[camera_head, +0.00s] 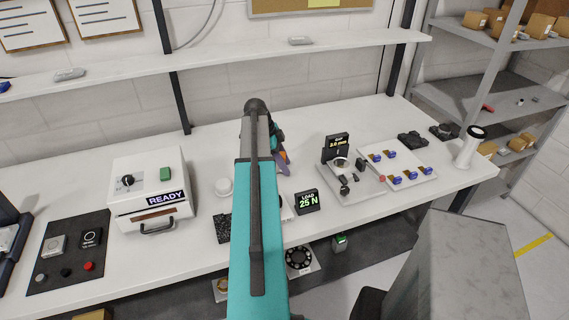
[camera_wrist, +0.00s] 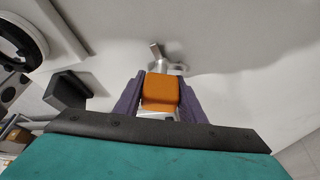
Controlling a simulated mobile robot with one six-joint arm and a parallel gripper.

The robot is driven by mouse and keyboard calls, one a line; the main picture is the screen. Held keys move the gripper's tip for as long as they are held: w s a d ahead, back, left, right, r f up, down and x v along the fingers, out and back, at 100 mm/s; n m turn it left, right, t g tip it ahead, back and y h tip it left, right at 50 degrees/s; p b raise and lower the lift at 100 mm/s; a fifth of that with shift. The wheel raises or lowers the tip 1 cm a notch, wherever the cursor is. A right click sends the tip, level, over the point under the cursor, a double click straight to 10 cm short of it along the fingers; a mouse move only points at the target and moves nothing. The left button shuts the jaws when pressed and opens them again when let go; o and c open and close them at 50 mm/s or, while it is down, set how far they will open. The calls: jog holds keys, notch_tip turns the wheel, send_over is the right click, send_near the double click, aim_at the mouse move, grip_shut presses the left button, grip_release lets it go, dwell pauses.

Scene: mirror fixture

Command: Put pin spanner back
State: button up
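My gripper (camera_wrist: 162,82) shows in the wrist view with its two purple fingers on either side of an orange block (camera_wrist: 161,93). The fingers appear shut on this block. A grey metal piece (camera_wrist: 158,58) extends beyond it; together they look like the pin spanner with an orange grip, though the full shape is hidden. In the head view my gripper (camera_head: 281,152) is mostly hidden behind my teal arm, over the middle of the white bench (camera_head: 330,120). A bit of orange shows beside the purple finger there.
A READY box (camera_head: 150,195) stands left of my arm. Right of it are a "LOAD 25 N" display (camera_head: 307,202), a tray with small metal parts (camera_head: 365,190), a white board with blue parts (camera_head: 420,185) and a white cylinder (camera_head: 469,147). The bench's back strip is clear.

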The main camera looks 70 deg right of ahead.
jog(key=o, duration=0.3)
jog(key=shift+w+r, duration=0.1)
jog(key=shift+r, duration=0.15)
jog(key=shift+b+v, duration=2.05)
jog(key=shift+v, duration=3.85)
